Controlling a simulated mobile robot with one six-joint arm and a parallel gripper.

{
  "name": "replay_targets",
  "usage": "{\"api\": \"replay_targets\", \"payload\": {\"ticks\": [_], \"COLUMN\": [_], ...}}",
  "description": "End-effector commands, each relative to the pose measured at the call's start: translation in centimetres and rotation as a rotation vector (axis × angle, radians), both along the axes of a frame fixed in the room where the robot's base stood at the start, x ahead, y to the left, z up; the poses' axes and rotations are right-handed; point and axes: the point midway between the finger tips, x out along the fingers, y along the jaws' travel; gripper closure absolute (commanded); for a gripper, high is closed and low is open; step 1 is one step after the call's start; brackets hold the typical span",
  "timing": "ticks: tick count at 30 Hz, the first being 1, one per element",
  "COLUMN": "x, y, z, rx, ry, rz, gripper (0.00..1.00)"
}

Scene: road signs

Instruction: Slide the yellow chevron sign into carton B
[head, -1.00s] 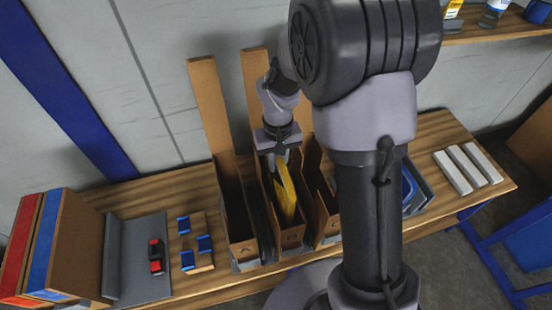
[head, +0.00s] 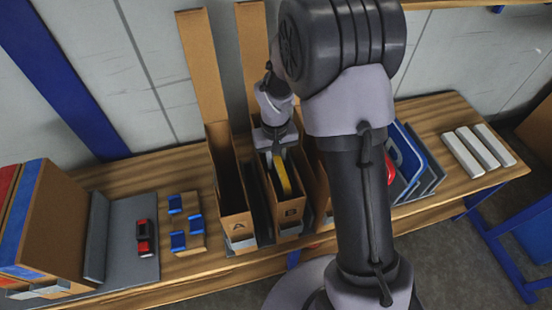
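The yellow chevron sign (head: 284,182) stands on edge inside carton B (head: 290,215), with its upper part showing between the carton walls. Carton B is a narrow, open brown carton marked B on its front, with a tall flap behind. My gripper (head: 277,153) is at the top of the sign, over carton B's opening. Its fingers are small and partly hidden, so I cannot tell whether they grip the sign.
Carton A (head: 237,222) stands open just left of B. Another carton is mostly hidden behind my arm. Blue clips on a wooden block (head: 186,228), a red and black tool (head: 144,238) and white bars (head: 478,147) lie on the bench (head: 435,120). Blue-edged signs (head: 408,160) stand right of my arm.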

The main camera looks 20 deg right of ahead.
Motion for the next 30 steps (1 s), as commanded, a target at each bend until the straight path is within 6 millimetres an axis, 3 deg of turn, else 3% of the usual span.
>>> {"api": "replay_targets", "payload": {"ticks": [6,30], "x": [0.2,0.2], "y": [0.0,0.0], "z": [-1.3,-1.9], "rx": [0.0,0.0], "ry": [0.0,-0.001], "rz": [0.0,0.0], "gripper": [1.0,1.0]}}
